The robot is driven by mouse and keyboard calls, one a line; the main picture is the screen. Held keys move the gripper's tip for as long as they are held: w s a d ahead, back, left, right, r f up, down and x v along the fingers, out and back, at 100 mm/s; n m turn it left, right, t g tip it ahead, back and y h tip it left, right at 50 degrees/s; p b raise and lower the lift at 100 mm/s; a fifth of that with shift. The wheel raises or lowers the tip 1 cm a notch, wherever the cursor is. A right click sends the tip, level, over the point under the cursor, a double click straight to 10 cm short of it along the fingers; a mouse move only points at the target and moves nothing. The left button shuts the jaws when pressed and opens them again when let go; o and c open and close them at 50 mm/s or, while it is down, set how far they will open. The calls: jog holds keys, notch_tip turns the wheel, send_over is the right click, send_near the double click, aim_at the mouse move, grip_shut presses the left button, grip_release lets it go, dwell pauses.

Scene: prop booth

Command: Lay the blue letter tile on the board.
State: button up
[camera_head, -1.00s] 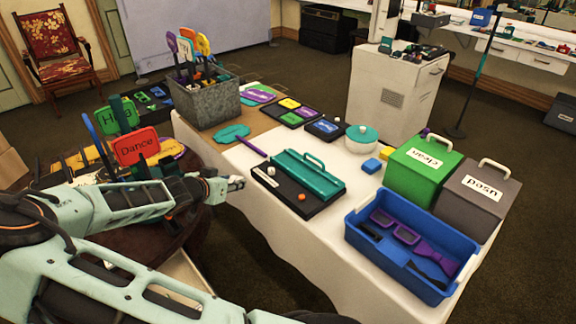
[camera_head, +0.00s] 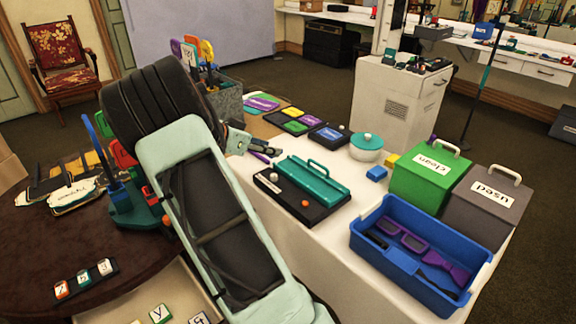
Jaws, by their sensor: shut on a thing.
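My gripper (camera_head: 268,151) shows small and partly hidden behind my arm, by the left edge of the white-covered table. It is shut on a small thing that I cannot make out. A dark narrow board (camera_head: 84,279) lies on the round brown table at lower left, with several letter tiles in a row on it. A pale tray at the bottom holds more tiles: one with a "y" (camera_head: 159,313) and another (camera_head: 199,319) cut by the frame edge. Whether any of these is the blue letter tile is too small to tell.
On the white table stand a black base with a teal bar (camera_head: 312,180), a blue bin (camera_head: 366,235) with purple things, a green box (camera_head: 425,180) and a grey box (camera_head: 487,200). A teal stand (camera_head: 135,207) and stacked signs (camera_head: 72,193) occupy the round table.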

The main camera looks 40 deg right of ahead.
aim_at(275, 146)
jog(key=x, duration=0.5)
jog(key=shift+w+d+r, duration=0.25)
jog(key=shift+w+r, duration=0.05)
jog(key=shift+r, duration=0.05)
jog(key=d+f, duration=0.1)
jog(key=f, duration=0.1)
jog(key=w+d+f, duration=0.1)
jog(key=d+f, duration=0.1)
jog(key=shift+d+f, duration=0.1)
jog(key=shift+w+d+f, duration=0.2)
jog(key=shift+d+f, duration=0.3)
jog(key=shift+f, duration=0.15)
notch_tip(275, 146, down, 4)
jog(key=shift+d+r, duration=0.2)
jog(key=shift+r, duration=0.05)
jog(key=o, duration=1)
jog(key=shift+a, duration=0.1)
jog(key=v, duration=1.2)
jog(key=shift+r, duration=0.1)
